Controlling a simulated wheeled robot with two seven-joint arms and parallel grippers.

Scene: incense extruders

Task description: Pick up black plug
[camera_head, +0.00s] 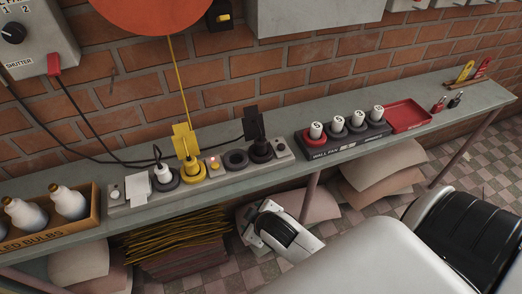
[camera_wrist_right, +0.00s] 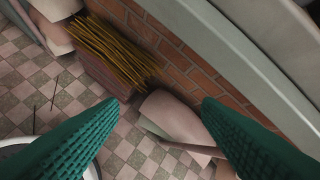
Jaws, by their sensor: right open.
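A black plug (camera_head: 260,149) with a black tag (camera_head: 254,124) stands in the right part of the grey power strip (camera_head: 130,203) on the shelf. A smaller black item (camera_head: 455,100) lies at the shelf's right end, too small to identify. My right gripper (camera_wrist_right: 158,105) shows in the right wrist view with its two green fingers wide apart and nothing between them. It hangs over the floor and papers beside the shelf edge. The plug is not visible in the right wrist view. My left gripper is not in view.
A yellow plug (camera_head: 189,166) and a white plug (camera_head: 162,173) stand in the same strip. A box of bulbs (camera_head: 82,224) is at left. A black rack (camera_head: 341,148) of white-topped pieces and a red tray (camera_head: 405,115) are at right. The brick wall (camera_head: 330,50) closes the back.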

